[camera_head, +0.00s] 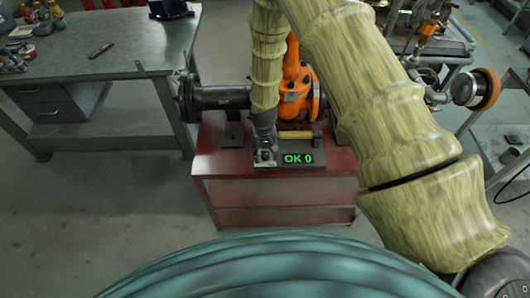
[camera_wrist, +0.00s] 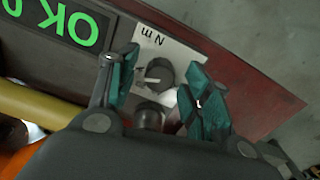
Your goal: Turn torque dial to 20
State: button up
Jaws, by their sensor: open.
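The torque dial (camera_wrist: 160,74) is a dark round knob with a pale pointer, on a white plate marked "Nm" in the wrist view. My gripper (camera_wrist: 163,80) is open, with one teal finger on each side of the dial. I cannot tell whether the fingers touch it. In the head view my gripper (camera_head: 265,154) points down at the panel and hides the dial. The display (camera_head: 298,158) beside it reads "OK 0" in green; its "OK" also shows in the wrist view (camera_wrist: 68,22).
A yellow bar (camera_head: 300,135) lies behind the display, close to my gripper. An orange valve (camera_head: 296,98) with dark pipes stands behind it on the red cabinet (camera_head: 235,162). A workbench (camera_head: 120,48) is at the left. The floor left of the cabinet is clear.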

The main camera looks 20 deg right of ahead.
jog(key=shift+c, duration=0.3)
jog(key=c, duration=1)
jog(key=shift+n, duration=0.4)
jog(key=n+b, duration=0.1)
jog(key=n, duration=0.2)
jog(key=shift+f+n+b, duration=0.1)
jog(key=shift+n+b, duration=0.2)
jog(key=shift+b, duration=0.1)
jog(key=n, duration=0.4)
jog(key=shift+b, duration=0.4)
jog(key=shift+n, duration=0.3)
jog(key=o, duration=1.1)
jog(key=shift+c, duration=0.2)
